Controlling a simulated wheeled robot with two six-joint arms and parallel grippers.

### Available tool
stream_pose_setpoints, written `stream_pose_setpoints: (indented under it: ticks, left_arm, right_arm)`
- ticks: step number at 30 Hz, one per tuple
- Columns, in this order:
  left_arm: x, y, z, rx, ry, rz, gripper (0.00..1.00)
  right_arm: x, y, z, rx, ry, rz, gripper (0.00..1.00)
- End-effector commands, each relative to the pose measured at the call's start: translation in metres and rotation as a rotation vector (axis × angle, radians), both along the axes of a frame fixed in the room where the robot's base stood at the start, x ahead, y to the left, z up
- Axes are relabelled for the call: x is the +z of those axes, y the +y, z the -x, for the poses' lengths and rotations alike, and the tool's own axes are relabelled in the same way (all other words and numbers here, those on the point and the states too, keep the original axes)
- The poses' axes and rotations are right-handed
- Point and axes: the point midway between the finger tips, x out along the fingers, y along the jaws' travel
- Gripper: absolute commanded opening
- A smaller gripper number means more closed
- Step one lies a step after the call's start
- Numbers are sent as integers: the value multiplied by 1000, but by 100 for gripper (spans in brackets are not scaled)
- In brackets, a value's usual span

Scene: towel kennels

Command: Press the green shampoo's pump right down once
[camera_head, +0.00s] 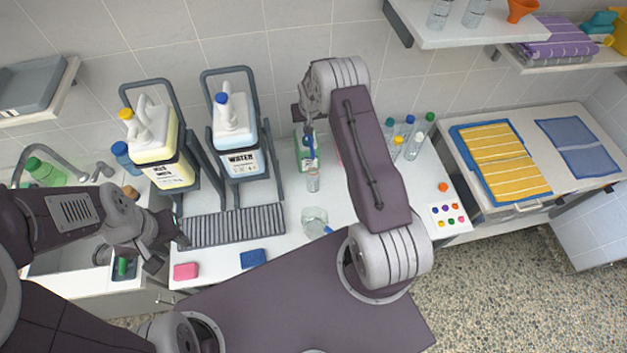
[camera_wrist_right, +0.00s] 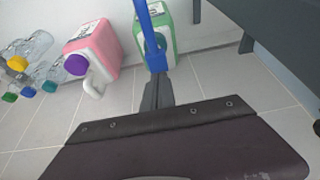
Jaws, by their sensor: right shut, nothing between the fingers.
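The green shampoo (camera_head: 301,160) is a green and white bottle standing against the back wall, right of the water jug. Its blue pump (camera_head: 310,148) is partly covered by my right gripper (camera_head: 309,125) in the head view. In the right wrist view the green bottle (camera_wrist_right: 166,28) stands behind the long blue pump (camera_wrist_right: 150,32). My right gripper (camera_wrist_right: 156,88) is shut and empty, with its fingertips close to the lower end of the blue part. I cannot tell whether they touch. My left gripper (camera_head: 167,250) is open and empty near the grating's left end.
A pink bottle with a purple cap (camera_wrist_right: 95,52) stands close beside the shampoo. The jugs in racks (camera_head: 172,165) stand to its left. A small clear bottle (camera_head: 313,181) and a glass jar (camera_head: 315,220) stand in front. Several capped bottles (camera_head: 413,143) stand right of my arm.

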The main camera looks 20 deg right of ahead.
Motion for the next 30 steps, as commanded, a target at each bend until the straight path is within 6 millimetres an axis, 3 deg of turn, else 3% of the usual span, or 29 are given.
stream_pose_setpoints:
  ticks: [30]
  left_arm:
    - [-36, 0, 0, 0, 0, 0, 36]
  right_arm:
    - [-39, 0, 1, 0, 2, -1, 0]
